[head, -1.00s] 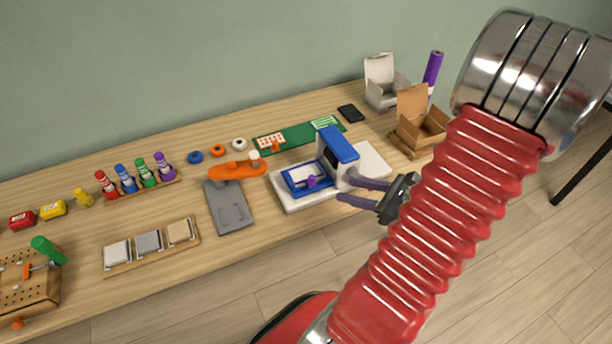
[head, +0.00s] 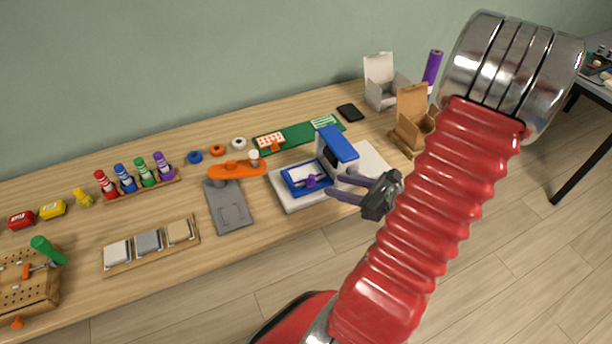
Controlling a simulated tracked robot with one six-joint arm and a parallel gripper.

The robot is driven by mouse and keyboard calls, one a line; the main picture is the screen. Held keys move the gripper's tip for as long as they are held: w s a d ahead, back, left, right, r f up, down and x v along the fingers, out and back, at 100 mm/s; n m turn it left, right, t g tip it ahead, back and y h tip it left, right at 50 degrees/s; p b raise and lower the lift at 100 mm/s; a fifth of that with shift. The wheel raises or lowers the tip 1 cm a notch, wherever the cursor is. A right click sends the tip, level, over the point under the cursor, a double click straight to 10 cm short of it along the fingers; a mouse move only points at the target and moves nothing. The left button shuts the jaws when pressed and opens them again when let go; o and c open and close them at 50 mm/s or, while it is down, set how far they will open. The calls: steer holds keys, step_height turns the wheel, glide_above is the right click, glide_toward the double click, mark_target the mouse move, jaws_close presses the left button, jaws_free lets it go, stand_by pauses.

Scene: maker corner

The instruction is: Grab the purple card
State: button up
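I cannot make out a purple card for certain. A small purple piece (head: 311,181) shows on the blue frame (head: 291,185) of the blue and white press (head: 297,200), too small to identify. My gripper (head: 333,186) is at the right front of the press, with its two dark purple-grey fingers apart and pointing left. Nothing shows between the fingers. They cover part of the press base, and I cannot tell whether they touch it.
A purple roll (head: 432,66) stands behind open boxes at the back right. A wooden tray (head: 152,262) holds white, grey and tan pieces. A grey plate (head: 221,190), an orange tool (head: 238,170) and a green mat (head: 296,136) lie left of and behind the press.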

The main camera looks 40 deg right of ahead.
mark_target(314, 180)
steer(key=shift+x, duration=1.75)
steer(key=shift+f, duration=0.1)
steer(key=shift+x, duration=2.6)
steer(key=shift+f, duration=0.1)
steer(key=shift+c, duration=0.4)
jaws_close()
